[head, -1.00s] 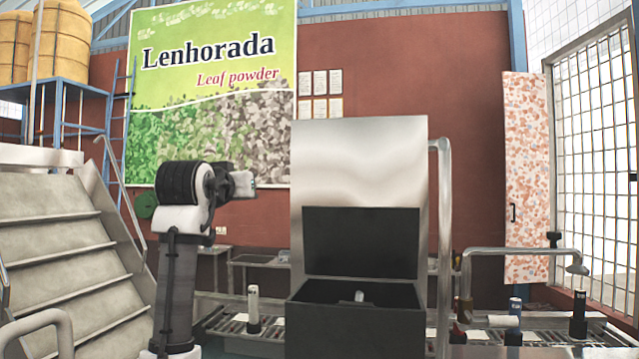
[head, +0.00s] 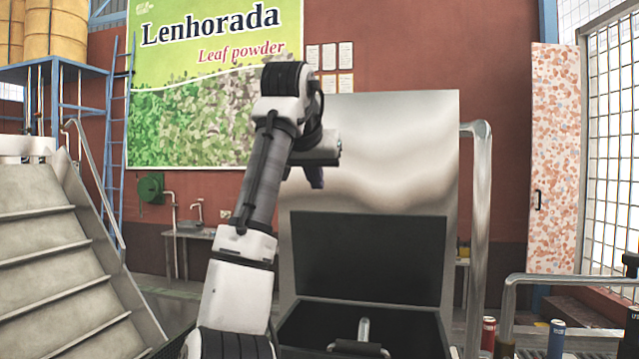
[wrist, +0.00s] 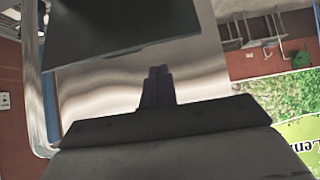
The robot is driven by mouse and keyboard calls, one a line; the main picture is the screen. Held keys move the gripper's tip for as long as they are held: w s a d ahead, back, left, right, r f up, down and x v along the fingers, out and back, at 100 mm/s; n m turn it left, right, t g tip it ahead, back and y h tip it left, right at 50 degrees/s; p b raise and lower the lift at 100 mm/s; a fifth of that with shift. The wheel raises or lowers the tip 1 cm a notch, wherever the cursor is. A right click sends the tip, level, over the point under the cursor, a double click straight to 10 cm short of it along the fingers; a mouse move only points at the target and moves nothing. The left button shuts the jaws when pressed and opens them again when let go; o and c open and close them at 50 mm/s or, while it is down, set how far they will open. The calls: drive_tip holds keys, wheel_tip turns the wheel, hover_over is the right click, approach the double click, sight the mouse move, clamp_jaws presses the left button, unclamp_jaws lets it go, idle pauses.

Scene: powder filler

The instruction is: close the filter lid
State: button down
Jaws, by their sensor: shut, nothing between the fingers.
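The filter lid (head: 368,258) is a dark panel standing open, upright against the tall steel back panel (head: 395,150). Below it is the open dark box of the filter (head: 410,328), with a metal handle-like bar (head: 364,330) in its opening. My gripper (head: 317,183) is shut and empty, above and left of the lid, in front of the steel panel. In the wrist view my gripper's fingers (wrist: 158,85) are together against the steel panel behind, and the dark lid (wrist: 120,28) shows at the top, apart from them.
A steel pipe rail (head: 478,220) runs up the right side of the panel. Grey stairs (head: 60,260) rise at the left. Cans, one red (head: 488,334) and one blue (head: 556,338), stand at the lower right.

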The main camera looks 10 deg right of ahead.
drive_tip(key=p+x, duration=0.2)
drive_tip(key=x, duration=0.6)
drive_tip(key=shift+w+f, duration=0.15)
drive_tip(key=shift+f+b, duration=0.15)
drive_tip(key=shift+b, duration=0.15)
